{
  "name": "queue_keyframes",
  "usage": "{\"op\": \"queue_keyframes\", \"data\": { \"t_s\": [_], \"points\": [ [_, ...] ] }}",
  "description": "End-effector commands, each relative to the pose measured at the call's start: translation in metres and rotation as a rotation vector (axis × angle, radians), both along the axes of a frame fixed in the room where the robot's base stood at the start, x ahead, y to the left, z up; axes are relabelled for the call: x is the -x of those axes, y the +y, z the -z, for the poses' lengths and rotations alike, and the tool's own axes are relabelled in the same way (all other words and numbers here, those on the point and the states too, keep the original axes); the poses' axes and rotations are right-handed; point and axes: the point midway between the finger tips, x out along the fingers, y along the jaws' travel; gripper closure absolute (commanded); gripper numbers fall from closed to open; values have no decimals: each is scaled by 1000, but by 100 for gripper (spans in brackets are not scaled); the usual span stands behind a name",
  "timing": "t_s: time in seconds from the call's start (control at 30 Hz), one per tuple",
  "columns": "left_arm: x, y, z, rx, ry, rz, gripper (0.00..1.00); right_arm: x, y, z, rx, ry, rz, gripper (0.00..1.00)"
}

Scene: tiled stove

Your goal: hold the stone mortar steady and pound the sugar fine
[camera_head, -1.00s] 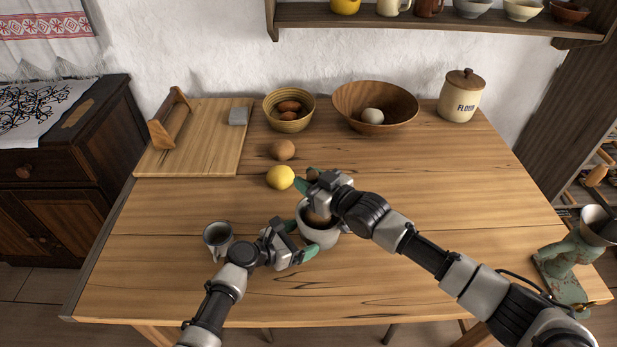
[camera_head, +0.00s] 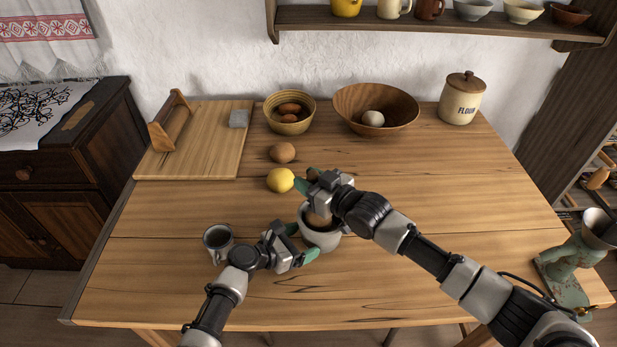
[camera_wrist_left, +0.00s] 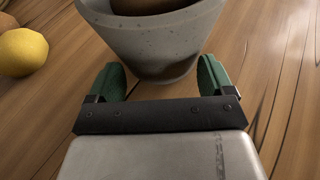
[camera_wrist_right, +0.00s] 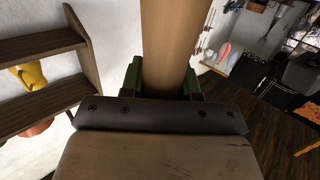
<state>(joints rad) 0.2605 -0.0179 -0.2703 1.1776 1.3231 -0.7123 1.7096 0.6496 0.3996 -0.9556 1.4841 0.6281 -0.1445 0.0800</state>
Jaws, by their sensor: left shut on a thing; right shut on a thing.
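The grey stone mortar (camera_head: 322,240) stands upright on the table; it also shows in the left wrist view (camera_wrist_left: 160,45). My left gripper (camera_head: 301,245) is shut on the mortar, its green fingers on either side of the lower wall. My right gripper (camera_head: 310,184) is above the mortar, shut on the wooden pestle (camera_wrist_right: 172,45), which fills the space between its fingers in the right wrist view. The pestle's lower end (camera_head: 318,218) is inside the mortar. The sugar is hidden from view.
A grey mug (camera_head: 217,240) stands left of my left gripper. Bowls, a flour jar (camera_head: 461,98) and a cutting board (camera_head: 200,150) are at the back. A green grinder (camera_head: 570,262) stands at the right edge.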

Motion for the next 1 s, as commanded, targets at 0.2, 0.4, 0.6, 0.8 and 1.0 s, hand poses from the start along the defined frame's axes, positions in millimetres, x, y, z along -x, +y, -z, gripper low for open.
{"op": "queue_keyframes", "data": {
  "t_s": [0.2, 0.4, 0.6, 0.8, 1.0],
  "points": [
    [0, 0, -1, 1, -1, 0, 35, 0, 0, 11, -1, -1, 0, 93],
    [0, -1, -1, 2, -1, 2, 37, 0, 0, 15, 1, 3, 0, 93],
    [0, -2, -1, 3, -2, 4, 37, 1, 1, 7, 1, 3, -2, 93],
    [0, -1, -1, 2, -1, 2, 38, 0, 0, -10, -1, 1, -1, 93],
    [0, -1, -1, 1, 0, 1, 39, 0, 0, -11, -1, -1, 0, 93]
  ]
}}
